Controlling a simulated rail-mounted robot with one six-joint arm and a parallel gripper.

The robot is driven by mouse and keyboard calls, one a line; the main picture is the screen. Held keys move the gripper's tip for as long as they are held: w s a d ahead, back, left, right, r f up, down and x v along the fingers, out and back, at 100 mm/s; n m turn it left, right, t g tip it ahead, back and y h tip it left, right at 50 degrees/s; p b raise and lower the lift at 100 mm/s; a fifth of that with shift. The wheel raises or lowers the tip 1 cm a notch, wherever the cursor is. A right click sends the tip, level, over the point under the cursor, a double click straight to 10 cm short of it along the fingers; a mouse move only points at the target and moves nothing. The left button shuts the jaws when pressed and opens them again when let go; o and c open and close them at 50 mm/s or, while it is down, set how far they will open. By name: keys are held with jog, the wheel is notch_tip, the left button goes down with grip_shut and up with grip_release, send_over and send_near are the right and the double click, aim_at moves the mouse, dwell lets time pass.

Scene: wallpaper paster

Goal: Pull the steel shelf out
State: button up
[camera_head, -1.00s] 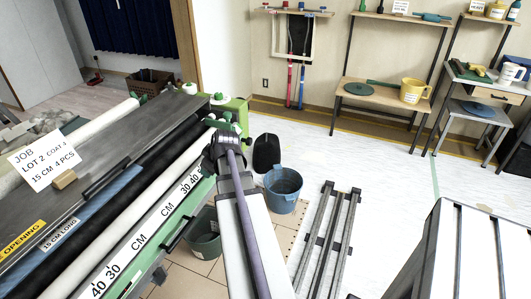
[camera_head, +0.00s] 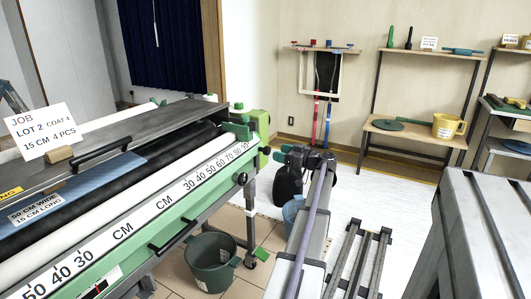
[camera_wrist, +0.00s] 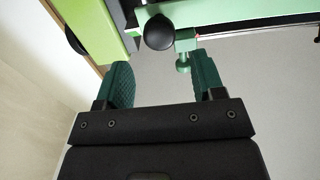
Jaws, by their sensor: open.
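The pasting machine (camera_head: 208,196) stands at the left in the head view, with a green front, printed CM scale and white roller. A grey metal top plate (camera_head: 150,127) with a black handle (camera_head: 101,155) covers it. Another black handle (camera_head: 172,233) is on the green front. I cannot tell which part is the steel shelf. My gripper (camera_wrist: 163,76) is open and empty in the wrist view, with dark green finger pads. A green peg (camera_wrist: 183,60) and a black round knob (camera_wrist: 158,32) show just beyond the fingers; contact is unclear. In the head view my arm's end is right of the machine.
A dark green bucket (camera_head: 212,262) stands on the floor below the machine's front. A blue bucket (camera_head: 293,211) is partly hidden by my arm. A slatted rack (camera_head: 360,262) and a grey bench (camera_head: 475,235) are at the right. Floor beyond is clear.

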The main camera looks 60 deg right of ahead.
aim_at(269, 150)
jog(key=w, duration=0.6)
jog(key=shift+w+d, duration=0.1)
jog(key=shift+w, duration=0.2)
grip_shut()
jog(key=shift+s, duration=0.1)
